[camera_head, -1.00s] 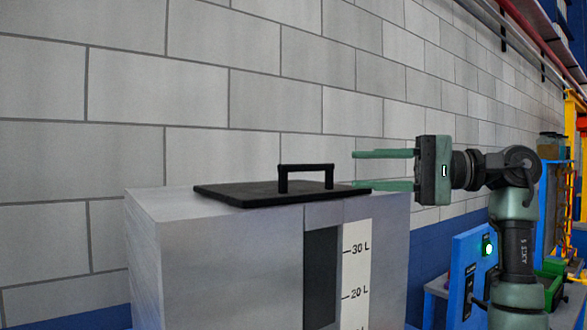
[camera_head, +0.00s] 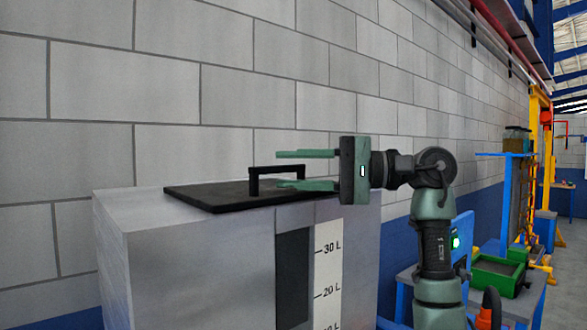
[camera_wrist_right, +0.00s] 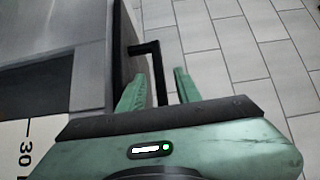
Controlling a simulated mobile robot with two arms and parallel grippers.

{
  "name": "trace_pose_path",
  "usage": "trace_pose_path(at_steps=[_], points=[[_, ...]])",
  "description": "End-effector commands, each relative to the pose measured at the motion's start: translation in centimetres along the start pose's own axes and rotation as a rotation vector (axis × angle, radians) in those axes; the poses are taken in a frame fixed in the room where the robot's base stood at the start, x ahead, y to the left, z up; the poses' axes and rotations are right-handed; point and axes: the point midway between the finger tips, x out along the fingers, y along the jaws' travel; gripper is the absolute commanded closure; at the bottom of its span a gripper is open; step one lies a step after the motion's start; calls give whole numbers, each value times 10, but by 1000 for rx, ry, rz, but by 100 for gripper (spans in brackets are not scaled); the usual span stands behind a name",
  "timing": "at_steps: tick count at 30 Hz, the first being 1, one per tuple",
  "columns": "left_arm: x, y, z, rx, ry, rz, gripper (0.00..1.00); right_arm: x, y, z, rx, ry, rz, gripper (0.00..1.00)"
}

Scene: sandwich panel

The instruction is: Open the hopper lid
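The black hopper lid (camera_head: 215,195) lies flat and closed on top of the grey hopper (camera_head: 180,262). Its black handle (camera_head: 275,171) stands up from the lid as a low bar on two posts. My right gripper (camera_head: 290,170) comes in from the right with its fingers open, one above the other, at the right end of the handle. In the right wrist view the handle (camera_wrist_right: 157,70) extends between the two green fingers, with space on both sides. The lid (camera_wrist_right: 127,50) shows beside the left finger there. My left gripper is not in view.
A grey block wall (camera_head: 330,80) stands close behind the hopper. A level scale (camera_head: 328,275) marks the hopper's front.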

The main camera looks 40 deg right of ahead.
Motion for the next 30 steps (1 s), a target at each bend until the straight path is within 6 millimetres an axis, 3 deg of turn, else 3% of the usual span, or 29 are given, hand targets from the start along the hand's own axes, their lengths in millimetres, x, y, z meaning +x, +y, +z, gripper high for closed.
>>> trace_pose_path(at_steps=[1,4,30], points=[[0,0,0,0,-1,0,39,0,0,0,0,0,0,75],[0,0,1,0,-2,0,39,0,0,0,0,0,0,100],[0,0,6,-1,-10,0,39,0,0,0,1,-1,1,100]])
